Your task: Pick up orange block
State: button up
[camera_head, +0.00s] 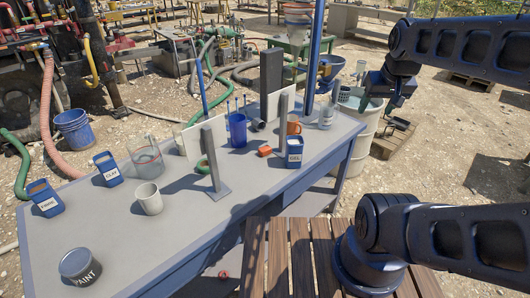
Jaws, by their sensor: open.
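A small orange block (264,151) lies on the grey top of the blue workbench (120,250), near the middle right of the bench. It is just left of the blue tin with a white label (293,152) and apart from it. My gripper (379,100) is at the upper right, in front of the pale barrel, well to the right of the block. It is open and seems empty, though its dark fingers are small and hard to make out.
An orange mug (293,127), upright grey post (214,158), blue cup (237,130) and white panels stand around the block. A white mug (149,198), glass jar (145,157) and paint can (79,266) stand farther left. The front middle of the bench is clear.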

notch_tip(320, 180, up, 5)
jog(key=w+a+r+m+g, duration=0.1)
jog(key=w+a+r+m, duration=0.2)
jog(key=w, duration=0.6)
jog(key=m+h, duration=0.3)
jog(key=m, duration=0.4)
send_over(265, 148)
jog(key=s+a, duration=0.2)
jog(key=shift+g, duration=0.4)
jog(key=f, duration=4.1)
jog(key=shift+s+d+f, duration=0.1)
jog(key=shift+s+f, duration=0.1)
jog(key=shift+f, duration=0.1)
jog(key=shift+h, duration=0.3)
jog(key=shift+w+x, duration=0.15)
jog(key=shift+x, duration=1.15)
jog(key=shift+w+x, duration=0.2)
jog(key=shift+x, duration=1.05)
